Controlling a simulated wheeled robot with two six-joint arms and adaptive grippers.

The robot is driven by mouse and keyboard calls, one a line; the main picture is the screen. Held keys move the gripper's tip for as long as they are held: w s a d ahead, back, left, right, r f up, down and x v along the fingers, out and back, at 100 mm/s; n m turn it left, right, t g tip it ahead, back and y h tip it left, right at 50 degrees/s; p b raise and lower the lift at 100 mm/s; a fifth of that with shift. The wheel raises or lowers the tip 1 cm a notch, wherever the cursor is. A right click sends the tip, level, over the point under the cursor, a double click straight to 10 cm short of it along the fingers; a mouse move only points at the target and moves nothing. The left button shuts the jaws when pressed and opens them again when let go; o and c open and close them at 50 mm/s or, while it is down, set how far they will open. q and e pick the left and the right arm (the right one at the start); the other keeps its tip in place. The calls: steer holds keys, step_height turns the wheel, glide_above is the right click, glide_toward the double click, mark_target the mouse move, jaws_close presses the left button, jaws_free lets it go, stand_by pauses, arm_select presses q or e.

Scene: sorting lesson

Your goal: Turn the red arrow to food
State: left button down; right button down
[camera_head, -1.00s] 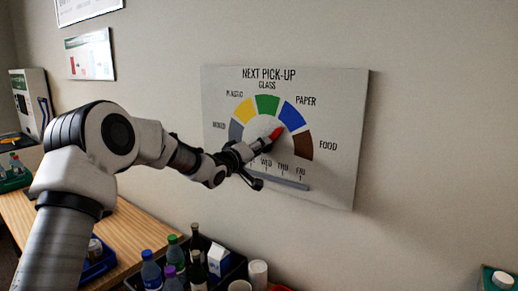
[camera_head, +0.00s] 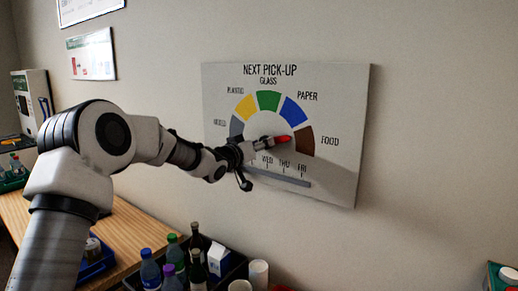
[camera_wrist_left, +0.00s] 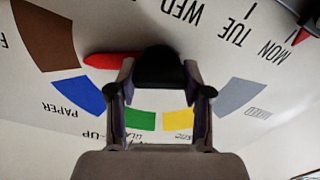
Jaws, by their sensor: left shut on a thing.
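The red arrow (camera_head: 284,140) sits on the dial of the white NEXT PICK-UP board (camera_head: 345,110). It points right, toward the upper part of the brown FOOD segment (camera_head: 304,142), near the blue PAPER segment (camera_head: 293,111). In the left wrist view the red arrow (camera_wrist_left: 108,60) points left, close to the border between brown (camera_wrist_left: 45,32) and blue (camera_wrist_left: 78,96). My left gripper (camera_head: 250,150) is shut on the arrow's black knob (camera_wrist_left: 160,66) at the dial's centre. The gripper hides the arrow's inner end. My right gripper is not in view.
A day scale with a grey slot (camera_head: 285,179) runs below the dial. A red pointer (camera_wrist_left: 301,37) shows by MON in the left wrist view. Bottles and a carton stand in a dark crate (camera_head: 236,267) below. The wall right of the board is clear.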

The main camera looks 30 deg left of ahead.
arm_select(q)
steer(key=shift+r+m+b, duration=0.15)
steer(key=shift+m+b, duration=0.15)
steer(key=shift+m, duration=0.5)
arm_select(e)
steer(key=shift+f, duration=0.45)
arm_select(q)
steer(key=c, duration=0.8)
jaws_free()
steer(key=o, duration=0.3)
steer(key=shift+w+d, duration=0.1)
steer(key=shift+w, duration=0.1)
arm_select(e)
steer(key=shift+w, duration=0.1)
arm_select(q)
steer(key=shift+w+d+f, duration=0.1)
steer(key=shift+w+f, duration=0.15)
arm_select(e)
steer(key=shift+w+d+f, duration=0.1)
arm_select(q)
steer(key=shift+s, duration=0.4)
steer(key=s, duration=0.3)
steer(key=s+a, duration=0.1)
steer(key=s, duration=0.7)
steer(key=shift+a, duration=0.35)
